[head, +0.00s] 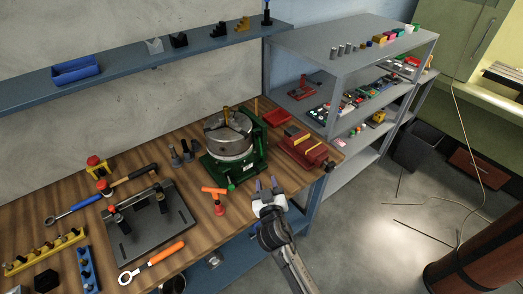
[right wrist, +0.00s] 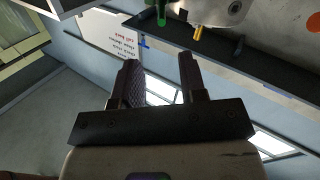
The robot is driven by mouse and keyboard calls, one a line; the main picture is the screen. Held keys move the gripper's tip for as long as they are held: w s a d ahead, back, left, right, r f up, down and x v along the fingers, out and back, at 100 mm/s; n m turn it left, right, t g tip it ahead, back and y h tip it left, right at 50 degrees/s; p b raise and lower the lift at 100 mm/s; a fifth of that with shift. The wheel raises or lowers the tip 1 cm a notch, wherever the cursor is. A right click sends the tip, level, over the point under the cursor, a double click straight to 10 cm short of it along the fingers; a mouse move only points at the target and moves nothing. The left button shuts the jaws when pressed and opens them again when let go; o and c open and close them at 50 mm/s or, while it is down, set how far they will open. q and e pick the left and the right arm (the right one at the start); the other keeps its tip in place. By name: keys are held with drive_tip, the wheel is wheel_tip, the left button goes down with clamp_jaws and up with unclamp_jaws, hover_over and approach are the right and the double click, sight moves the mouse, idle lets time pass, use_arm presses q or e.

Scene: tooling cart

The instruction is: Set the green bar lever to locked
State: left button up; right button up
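A green rotary fixture (head: 253,158) with a round metal chuck (head: 228,138) stands on the wooden bench. A short green bar (head: 231,184), which looks like the lever, sticks out at its front foot. A green bar end also shows at the top of the right wrist view (right wrist: 162,12), beyond the fingers; whether it is locked I cannot tell. My right gripper (head: 266,186) is in front of the bench edge, to the right of the green bar and apart from it. Its two dark fingers (right wrist: 160,78) are spread with nothing between them. My left gripper is not in view.
An orange-handled red clamp (head: 217,200) stands just left of the green bar. A red vise (head: 302,147) lies right of the fixture. A black plate fixture (head: 150,222) and tools fill the bench's left. Grey shelves (head: 345,52) stand at the right; open floor lies before them.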

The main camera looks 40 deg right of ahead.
sight(261, 151)
drive_tip(key=shift+m, duration=0.3)
drive_tip(key=x, duration=1.4)
drive_tip(key=shift+a+r+p, duration=0.15)
drive_tip(key=shift+a+p, duration=0.05)
drive_tip(key=shift+p, duration=0.1)
drive_tip(key=shift+c, duration=0.3)
clamp_jaws()
